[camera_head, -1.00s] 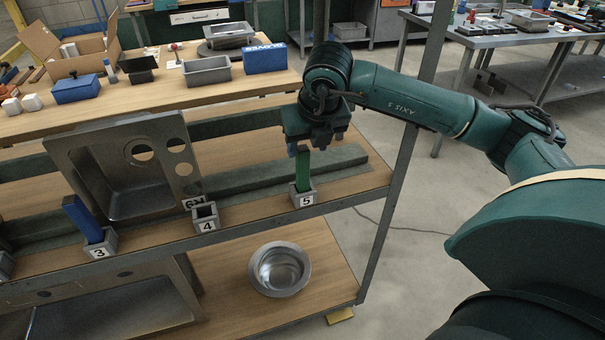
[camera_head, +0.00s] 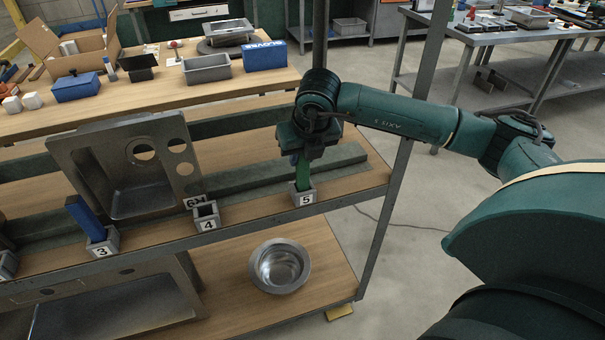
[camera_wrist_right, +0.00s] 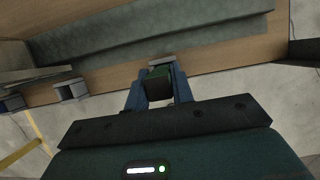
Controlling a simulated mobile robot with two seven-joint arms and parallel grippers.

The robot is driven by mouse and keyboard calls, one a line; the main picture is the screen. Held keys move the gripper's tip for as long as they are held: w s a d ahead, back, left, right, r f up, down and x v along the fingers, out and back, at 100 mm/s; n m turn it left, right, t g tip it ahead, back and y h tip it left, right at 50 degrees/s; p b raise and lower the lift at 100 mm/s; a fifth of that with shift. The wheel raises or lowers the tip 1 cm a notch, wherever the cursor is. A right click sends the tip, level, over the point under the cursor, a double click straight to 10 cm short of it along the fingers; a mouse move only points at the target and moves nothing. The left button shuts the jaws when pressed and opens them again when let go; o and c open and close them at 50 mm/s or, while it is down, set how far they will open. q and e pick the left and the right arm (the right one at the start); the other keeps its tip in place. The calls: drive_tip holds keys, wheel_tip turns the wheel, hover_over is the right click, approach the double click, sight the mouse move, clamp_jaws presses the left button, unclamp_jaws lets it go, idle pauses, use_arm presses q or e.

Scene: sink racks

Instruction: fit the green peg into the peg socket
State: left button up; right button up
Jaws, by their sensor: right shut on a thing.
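The green peg (camera_head: 303,175) stands in the grey socket marked 5 (camera_head: 306,198) at the right end of the shelf, its lower part hidden inside the socket. My right gripper (camera_head: 302,160) is right above that socket, shut on the peg's upper part. In the right wrist view the blue fingers hold the green peg (camera_wrist_right: 158,84) from both sides, with a grey socket edge (camera_wrist_right: 167,63) just beyond it. The socket marked 4 (camera_head: 207,219) looks empty. A blue peg (camera_head: 85,217) stands tilted in the socket marked 3 (camera_head: 103,245). My left gripper is not in view.
A steel sink (camera_head: 135,185) leans on the shelf left of socket 4. A steel bowl (camera_head: 280,268) sits on the lower shelf. A rack post (camera_head: 392,190) stands just right of socket 5. The workbench behind holds boxes and trays.

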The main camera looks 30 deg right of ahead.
clamp_jaws()
